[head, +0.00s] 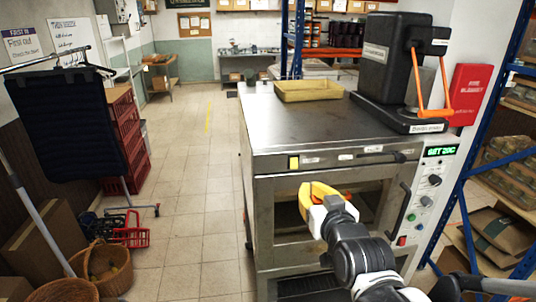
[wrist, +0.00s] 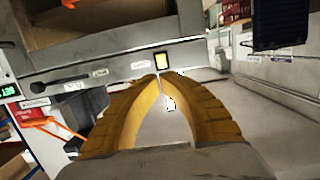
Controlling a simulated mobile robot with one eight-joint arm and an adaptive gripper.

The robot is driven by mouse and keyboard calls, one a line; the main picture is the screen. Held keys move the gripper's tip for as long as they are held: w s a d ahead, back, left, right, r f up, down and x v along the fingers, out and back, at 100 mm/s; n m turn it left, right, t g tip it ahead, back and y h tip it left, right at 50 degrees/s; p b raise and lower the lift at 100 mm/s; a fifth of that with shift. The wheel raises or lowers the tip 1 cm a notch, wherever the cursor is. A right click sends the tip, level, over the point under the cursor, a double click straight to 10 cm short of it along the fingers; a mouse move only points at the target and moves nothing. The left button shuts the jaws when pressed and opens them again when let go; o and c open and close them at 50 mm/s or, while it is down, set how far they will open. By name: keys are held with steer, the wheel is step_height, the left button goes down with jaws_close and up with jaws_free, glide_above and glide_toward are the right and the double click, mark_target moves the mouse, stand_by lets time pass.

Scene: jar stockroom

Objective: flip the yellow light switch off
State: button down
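The yellow light switch (head: 293,162) is a small upright yellow rocker in a dark frame. It sits at the left end of the oven's front panel, beside a small label. It also shows in the wrist view (wrist: 162,62), just beyond my fingertips. My gripper (head: 309,187) has yellow fingers and is in front of the oven, a little below and right of the switch in the head view. In the wrist view the fingertips (wrist: 158,76) come together with nothing between them. They look close to the switch; I cannot tell whether they touch it.
The steel oven (head: 330,215) has a glass door and a panel handle (head: 380,157). A yellow tray (head: 309,90) and a black grinder (head: 390,60) with orange levers stand on top. A control panel (head: 430,190) is at right. The tiled aisle (head: 195,190) at left is clear.

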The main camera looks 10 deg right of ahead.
mark_target(295, 167)
steer(key=w+f, duration=0.1)
steer(key=w, duration=0.3)
steer(key=w+b, duration=0.1)
steer(key=w, duration=0.4)
steer(key=w+f, duration=0.1)
steer(key=w, duration=0.3)
steer(key=shift+w+f+b, duration=0.15)
steer(key=shift+f+b, duration=0.15)
steer(key=shift+w+f, duration=0.1)
